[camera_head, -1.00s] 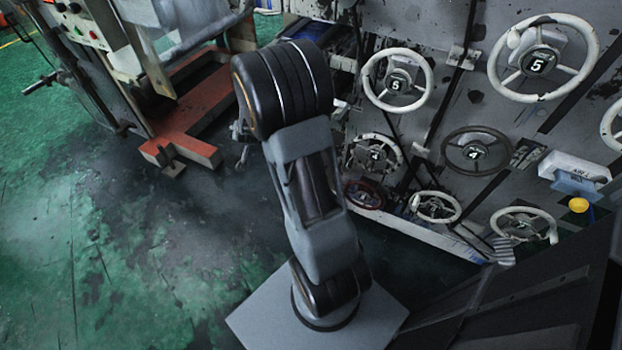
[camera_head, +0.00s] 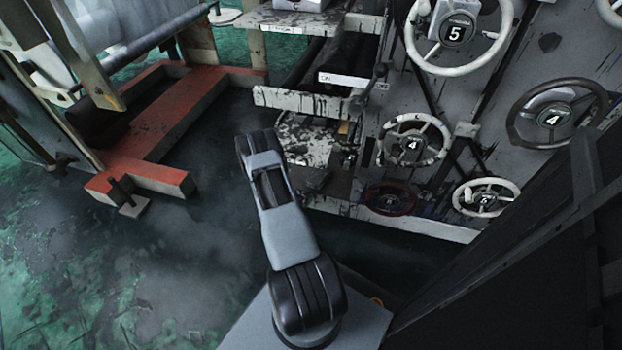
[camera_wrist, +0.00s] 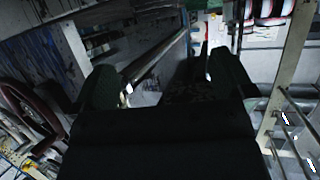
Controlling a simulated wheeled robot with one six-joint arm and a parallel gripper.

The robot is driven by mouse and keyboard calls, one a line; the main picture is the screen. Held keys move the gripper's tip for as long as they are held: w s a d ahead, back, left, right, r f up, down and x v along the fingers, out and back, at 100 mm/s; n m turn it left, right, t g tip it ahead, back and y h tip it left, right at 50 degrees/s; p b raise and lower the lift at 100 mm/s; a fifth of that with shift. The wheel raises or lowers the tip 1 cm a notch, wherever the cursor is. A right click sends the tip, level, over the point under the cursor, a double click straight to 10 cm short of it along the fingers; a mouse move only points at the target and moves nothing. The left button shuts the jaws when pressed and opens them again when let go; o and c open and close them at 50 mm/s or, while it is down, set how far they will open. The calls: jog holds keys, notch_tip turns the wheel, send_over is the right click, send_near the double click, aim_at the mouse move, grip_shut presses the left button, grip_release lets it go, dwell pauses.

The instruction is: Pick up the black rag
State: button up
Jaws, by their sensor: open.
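A small dark lump (camera_head: 318,180) lies on the lowest level of the paint-splattered shelf unit in the head view. It may be the black rag, but it is too small and dark to be sure. My gripper (camera_wrist: 165,82) shows in the wrist view with its two dark fingers wide apart. I see nothing held between them. In the head view the gripper itself is hidden behind my arm, whose far end stands left of the shelf unit.
A grey panel with several numbered handwheels, one a white wheel (camera_head: 414,138), stands at the right. A splattered shelf (camera_head: 310,102) juts out left of it. A red-orange floor frame (camera_head: 150,175) lies at the left. The green floor (camera_head: 60,290) at lower left is clear.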

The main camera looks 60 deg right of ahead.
aim_at(314, 181)
jog(key=b+x, duration=0.2)
jog(key=x, duration=0.5)
jog(key=shift+s, duration=0.1)
jog(key=b+x, duration=0.3)
jog(key=x, duration=0.1)
jog(key=shift+s+d+f, duration=0.15)
jog(key=shift+s+f, duration=0.05)
jog(key=shift+d+b, duration=0.3)
jog(key=shift+d, duration=0.2)
jog(key=shift+c, duration=0.2)
jog(key=c, duration=1)
jog(key=shift+r, duration=0.1)
